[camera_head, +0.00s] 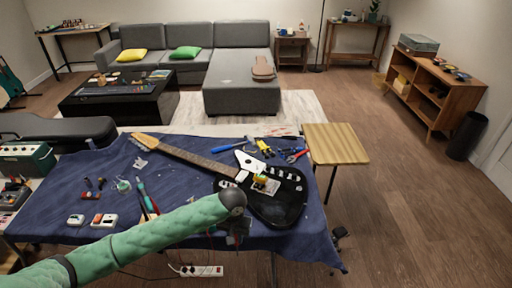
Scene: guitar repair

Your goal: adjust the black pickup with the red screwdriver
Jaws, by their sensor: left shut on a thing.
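A black electric guitar (282,207) lies on a blue cloth, its body at the right and its neck (190,155) running to the upper left. Pale parts and a small orange-and-green thing (262,182) show on its body; I cannot pick out the black pickup for sure. My green left arm reaches in from the lower left to a dark wrist joint near the guitar's lower edge. My left gripper (238,228) shows small and dark below that joint. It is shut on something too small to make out. I cannot pick out the red screwdriver for sure. My right gripper is out of view.
The blue-covered workbench (185,215) holds blue-handled and red-handled tools (292,155) behind the guitar and small pedals (104,220) at the left. A wooden stool (335,143) stands at the bench's right. A power strip (195,270) shows below.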

